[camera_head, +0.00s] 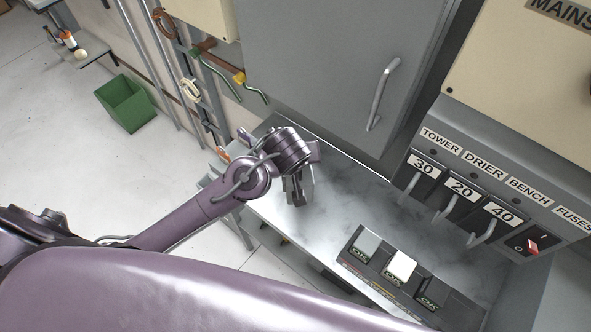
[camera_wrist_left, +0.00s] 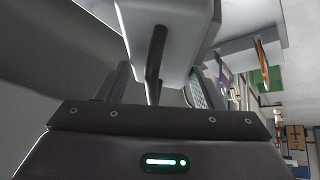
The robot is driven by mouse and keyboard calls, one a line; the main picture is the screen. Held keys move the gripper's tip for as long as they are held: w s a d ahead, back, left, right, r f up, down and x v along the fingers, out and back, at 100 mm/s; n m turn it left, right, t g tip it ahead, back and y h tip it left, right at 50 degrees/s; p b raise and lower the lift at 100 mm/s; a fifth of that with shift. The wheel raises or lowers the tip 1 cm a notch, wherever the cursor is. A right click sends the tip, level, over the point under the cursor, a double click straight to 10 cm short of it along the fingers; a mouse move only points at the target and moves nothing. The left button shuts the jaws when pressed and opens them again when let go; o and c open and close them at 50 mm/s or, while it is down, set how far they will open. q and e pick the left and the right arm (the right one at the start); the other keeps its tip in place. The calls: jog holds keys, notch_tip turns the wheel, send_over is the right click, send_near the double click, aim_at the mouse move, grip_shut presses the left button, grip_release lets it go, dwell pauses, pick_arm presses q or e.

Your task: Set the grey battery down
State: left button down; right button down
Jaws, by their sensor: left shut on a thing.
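My left gripper (camera_head: 299,196) hangs over the metal bench (camera_head: 345,205), fingers downward. In the left wrist view it (camera_wrist_left: 156,85) is shut on a pale grey block (camera_wrist_left: 172,18) with a dark bar (camera_wrist_left: 156,60) between the fingers; I take it as the grey battery. In the head view the gripper mostly hides it, and I cannot tell whether it touches the bench. My right gripper is not in view.
A black unit with OK labels (camera_head: 350,262) stands at the bench's front right. A grey cabinet door with a handle (camera_head: 383,93) is behind, and fuse levers (camera_head: 447,208) are at right. Bench surface between gripper and unit is clear. A green bin (camera_head: 126,103) stands on the floor.

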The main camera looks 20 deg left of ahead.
pick_arm(q)
jog(key=shift+w+f+p, duration=0.1)
jog(key=shift+f+p, duration=0.3)
jog(key=shift+f, duration=3.2)
jog(key=shift+d+f, duration=0.1)
jog(key=shift+f, duration=0.1)
jog(key=shift+c, duration=2)
grip_release()
